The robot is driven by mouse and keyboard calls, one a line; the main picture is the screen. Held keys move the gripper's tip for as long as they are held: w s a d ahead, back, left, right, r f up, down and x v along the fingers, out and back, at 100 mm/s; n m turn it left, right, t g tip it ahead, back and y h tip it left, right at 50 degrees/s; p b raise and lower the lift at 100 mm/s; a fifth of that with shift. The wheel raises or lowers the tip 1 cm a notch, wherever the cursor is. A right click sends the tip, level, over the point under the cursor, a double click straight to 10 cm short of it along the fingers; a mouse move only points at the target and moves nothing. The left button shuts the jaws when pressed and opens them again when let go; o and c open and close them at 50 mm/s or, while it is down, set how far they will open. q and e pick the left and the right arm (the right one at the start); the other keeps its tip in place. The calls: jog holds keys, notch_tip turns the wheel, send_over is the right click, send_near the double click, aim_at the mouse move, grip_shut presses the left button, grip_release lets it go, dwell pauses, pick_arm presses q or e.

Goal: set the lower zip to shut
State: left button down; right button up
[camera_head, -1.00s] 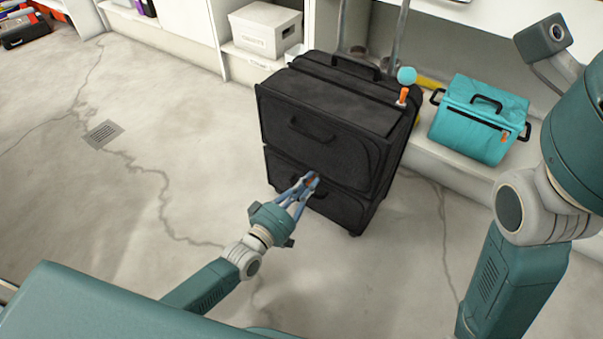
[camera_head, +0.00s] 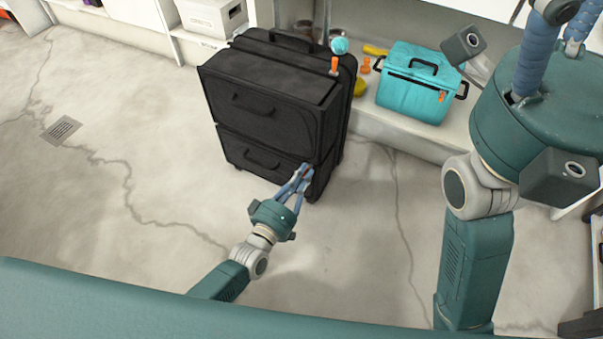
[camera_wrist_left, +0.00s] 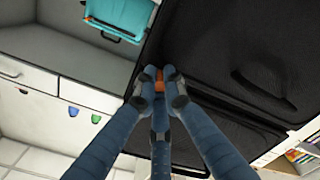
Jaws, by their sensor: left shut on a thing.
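The black suitcase (camera_head: 262,100) stands upright on the floor, with an upper and a lower front compartment. It also shows in the left wrist view (camera_wrist_left: 220,45). My left gripper (camera_head: 306,170) is at the suitcase's right front edge, level with the lower compartment (camera_head: 262,163). In the left wrist view its blue fingers (camera_wrist_left: 159,75) are shut on a small orange zip pull (camera_wrist_left: 159,84), probably the lower zip's. Fingers hide most of the pull and the zip line there. My right arm shows at the right; its gripper fingertips are out of view.
A teal bag (camera_head: 415,85) with an orange tag sits on the low white ledge (camera_head: 400,130) right of the suitcase. A white box (camera_head: 210,15) is on the shelf behind. A floor drain (camera_head: 61,130) lies left. The floor in front of the suitcase is clear.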

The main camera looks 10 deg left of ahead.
aim_at(312, 143)
pick_arm(q)
jog(key=shift+s+d, duration=0.15)
jog(key=shift+d, duration=0.1)
jog(key=c, duration=1.8)
grip_release()
jog(key=shift+c, duration=0.2)
notch_tip(312, 143, up, 10)
jog(key=shift+f, duration=0.1)
